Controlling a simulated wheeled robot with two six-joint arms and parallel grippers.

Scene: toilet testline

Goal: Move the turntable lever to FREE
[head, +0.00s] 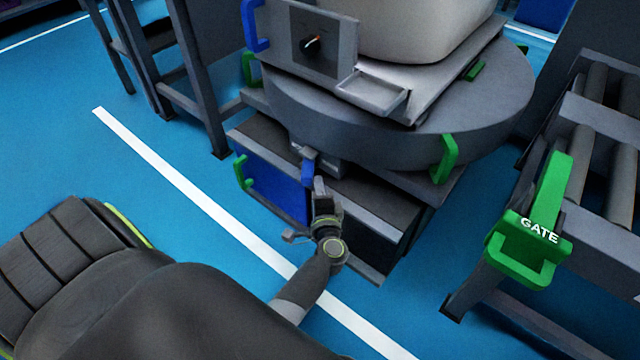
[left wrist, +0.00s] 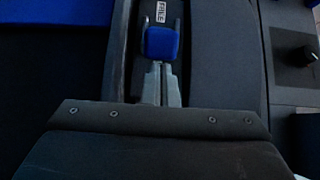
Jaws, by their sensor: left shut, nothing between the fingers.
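The turntable (head: 390,130) is a thick grey disc on a dark base. Its lever has a blue handle (head: 309,160) at the front, just below the disc rim. In the left wrist view the blue lever handle (left wrist: 160,43) sits in a dark slot, close to a small white label (left wrist: 162,12), whose text I cannot read surely. My left gripper (head: 319,186) is shut and empty, its fingertips right by the handle. In the left wrist view its fingers (left wrist: 160,72) end at the handle's near edge; I cannot tell whether they touch it. My right gripper is not in view.
A grey panel with a knob (head: 312,43) and a small tray (head: 375,92) stand above the disc. Green handles (head: 445,158) stick out around the turntable. A green GATE handle (head: 530,235) and roller conveyor are at the right.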

